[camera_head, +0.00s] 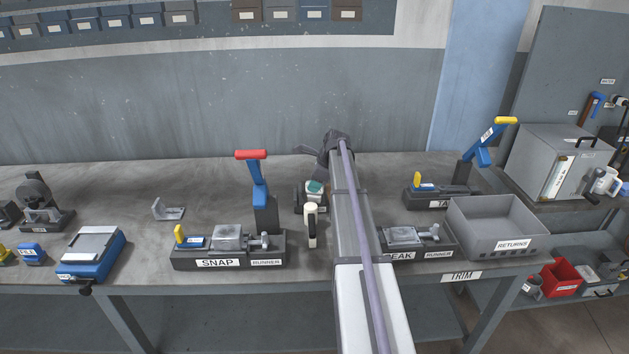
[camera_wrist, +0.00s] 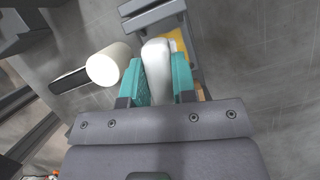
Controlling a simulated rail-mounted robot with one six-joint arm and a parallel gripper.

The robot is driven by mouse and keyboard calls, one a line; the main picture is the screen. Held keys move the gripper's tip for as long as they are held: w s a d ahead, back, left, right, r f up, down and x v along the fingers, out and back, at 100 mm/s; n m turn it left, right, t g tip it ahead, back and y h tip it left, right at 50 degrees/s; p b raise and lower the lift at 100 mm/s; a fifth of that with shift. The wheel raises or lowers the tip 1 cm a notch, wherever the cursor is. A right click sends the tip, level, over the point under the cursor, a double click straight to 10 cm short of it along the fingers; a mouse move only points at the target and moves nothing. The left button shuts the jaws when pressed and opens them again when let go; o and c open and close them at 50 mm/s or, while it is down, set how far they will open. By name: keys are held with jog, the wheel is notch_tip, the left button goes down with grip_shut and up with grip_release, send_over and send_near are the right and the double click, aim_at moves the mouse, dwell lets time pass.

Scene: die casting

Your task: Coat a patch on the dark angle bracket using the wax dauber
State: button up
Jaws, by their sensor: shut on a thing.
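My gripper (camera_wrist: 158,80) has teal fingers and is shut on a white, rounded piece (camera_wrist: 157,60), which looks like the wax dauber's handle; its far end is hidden. In the head view my gripper (camera_head: 315,187) is over the bench, left of my arm. A grey L-shaped angle bracket (camera_head: 168,211) lies on the bench well to the left of my gripper, behind the SNAP fixture. It is apart from my gripper and does not show clearly in the wrist view.
The SNAP fixture (camera_head: 218,263) with a red-topped lever (camera_head: 251,155) stands between bracket and gripper. A blue vise (camera_head: 90,255) is at left, a RETURNS bin (camera_head: 490,243) at right. Bench around the bracket is clear.

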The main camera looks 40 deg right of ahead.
jog(key=shift+s+a, duration=0.25)
jog(key=shift+s, duration=0.2)
jog(key=shift+r, duration=0.15)
jog(key=shift+w, duration=0.1)
jog(key=shift+w+d, duration=0.55)
jog(key=shift+w, duration=0.3)
jog(key=shift+w+d, duration=0.55)
jog(key=shift+w, duration=0.3)
notch_tip(320, 180, up, 6)
jog(key=p, duration=0.6)
